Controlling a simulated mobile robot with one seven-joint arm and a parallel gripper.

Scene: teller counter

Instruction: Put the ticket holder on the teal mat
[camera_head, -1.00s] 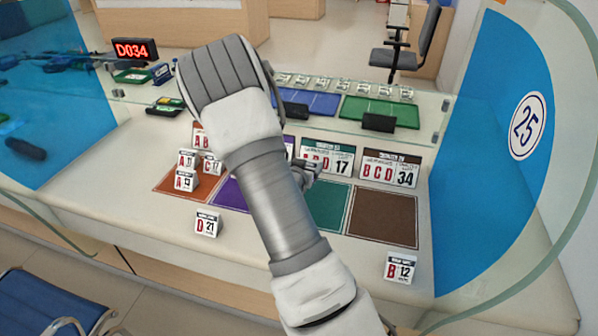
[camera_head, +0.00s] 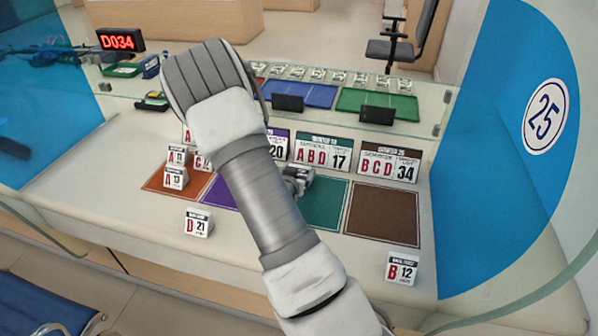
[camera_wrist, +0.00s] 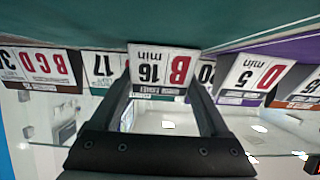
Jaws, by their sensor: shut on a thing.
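My gripper (camera_wrist: 162,84) is shut on a white ticket holder reading "B 16 min" (camera_wrist: 160,66), which sits between the two fingers in the wrist view. The teal mat (camera_head: 326,203) lies between the purple and brown mats in the head view. My gripper (camera_head: 297,178) is at the teal mat's left back part there, and my arm hides most of the held holder. In the wrist view the teal mat (camera_wrist: 60,22) spreads behind the holder's base. I cannot tell whether the holder touches it.
A "D 5 min" holder (camera_wrist: 252,75) stands on the purple mat (camera_head: 223,192), close beside the held one. Large signs "17" (camera_head: 322,153) and "34" (camera_head: 390,163) stand behind the mats. The brown mat (camera_head: 383,214) is empty. Holders "D 21" (camera_head: 197,223) and "B 12" (camera_head: 401,268) stand in front.

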